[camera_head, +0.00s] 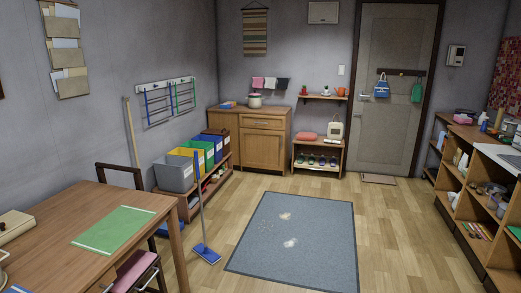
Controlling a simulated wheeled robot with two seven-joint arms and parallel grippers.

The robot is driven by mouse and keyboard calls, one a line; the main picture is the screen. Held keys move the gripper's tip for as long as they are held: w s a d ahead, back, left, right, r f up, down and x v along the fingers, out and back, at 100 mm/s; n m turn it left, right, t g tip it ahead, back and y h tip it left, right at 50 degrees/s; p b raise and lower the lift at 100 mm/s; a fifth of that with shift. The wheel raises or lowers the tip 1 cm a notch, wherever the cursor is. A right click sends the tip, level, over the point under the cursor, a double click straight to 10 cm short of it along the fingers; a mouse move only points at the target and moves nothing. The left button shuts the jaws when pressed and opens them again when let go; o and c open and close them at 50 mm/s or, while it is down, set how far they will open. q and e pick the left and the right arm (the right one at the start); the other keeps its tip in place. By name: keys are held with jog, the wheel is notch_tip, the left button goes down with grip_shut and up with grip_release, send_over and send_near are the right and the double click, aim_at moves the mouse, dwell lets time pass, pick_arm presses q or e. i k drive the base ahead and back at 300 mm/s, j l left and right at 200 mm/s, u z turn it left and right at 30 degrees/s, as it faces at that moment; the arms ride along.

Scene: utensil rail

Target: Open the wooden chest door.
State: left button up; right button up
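The wooden chest (225,125) stands against the back wall, left of centre in the head view. Its front has a drawer (262,122) at the top and a wooden door (262,150) below it. The chest door looks closed, flush with the front. Its handle is too small to make out clearly. A pot (255,101) and a small blue item (228,104) stand on top of the chest. Neither of my grippers is in view.
A grey-blue rug (310,225) lies on the open floor in front. A blue mop (205,252) and a low shelf with coloured bins (175,173) stand left. The table (60,215) fills the near left, a shelf unit (475,215) the right. A small shelf (310,150) stands right of the chest.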

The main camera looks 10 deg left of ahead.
aim_at(264, 149)
jog(key=i, duration=6.15)
jog(key=i+j+z, duration=0.15)
jog(key=i, duration=0.55)
jog(key=i+j, duration=0.1)
jog(key=i, duration=0.6)
jog(key=l+z, duration=0.05)
